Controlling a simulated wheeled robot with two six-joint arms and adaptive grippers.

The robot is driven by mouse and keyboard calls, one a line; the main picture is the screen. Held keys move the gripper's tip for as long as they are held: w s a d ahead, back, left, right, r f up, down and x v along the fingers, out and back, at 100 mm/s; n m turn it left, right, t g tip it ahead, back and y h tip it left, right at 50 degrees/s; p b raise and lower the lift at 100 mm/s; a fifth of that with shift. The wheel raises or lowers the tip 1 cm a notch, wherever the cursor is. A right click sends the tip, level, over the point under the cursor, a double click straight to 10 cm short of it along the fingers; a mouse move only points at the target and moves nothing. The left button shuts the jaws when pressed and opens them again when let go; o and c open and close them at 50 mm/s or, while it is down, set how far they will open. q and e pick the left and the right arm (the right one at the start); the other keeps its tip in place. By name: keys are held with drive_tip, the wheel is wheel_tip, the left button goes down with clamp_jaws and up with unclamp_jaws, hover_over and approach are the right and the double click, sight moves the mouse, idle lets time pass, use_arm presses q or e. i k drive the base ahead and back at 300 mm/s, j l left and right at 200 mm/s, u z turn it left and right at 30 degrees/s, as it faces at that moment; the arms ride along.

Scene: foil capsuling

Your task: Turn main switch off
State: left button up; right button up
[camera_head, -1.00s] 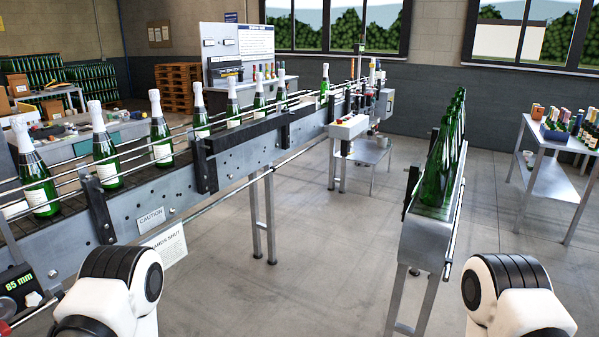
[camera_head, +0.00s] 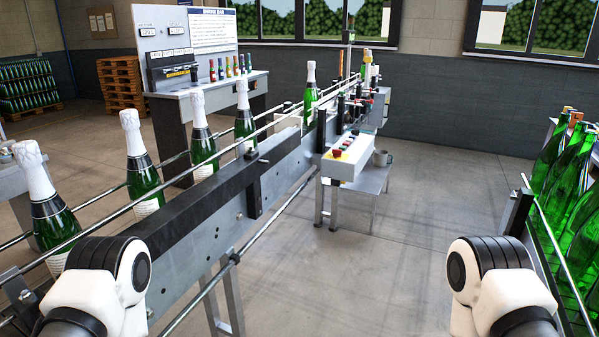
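A light grey control box (camera_head: 348,158) is fixed to the side of the conveyor, right of the picture's middle. A red button (camera_head: 337,153) and other small controls sit on its sloped top. They are too small to tell which is the main switch or how it is set. White and black links of my two arms show at the bottom left and bottom right. Neither gripper is in view, and both arms are well short of the control box.
The conveyor (camera_head: 190,215) with several foil-topped green bottles runs along the left. Green bottles (camera_head: 570,195) stand on a line at the right edge. The floor (camera_head: 375,275) between the lines is clear.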

sight(336, 152)
drive_tip(key=i+z, duration=0.2)
drive_tip(key=i, duration=0.3)
drive_tip(key=i+j+z, duration=0.1)
drive_tip(key=i+z, duration=0.15)
drive_tip(key=i, duration=0.2)
drive_tip(key=i+j+z, duration=0.2)
drive_tip(key=i, duration=0.3)
drive_tip(key=i+j+z, duration=0.25)
drive_tip(key=i, duration=0.2)
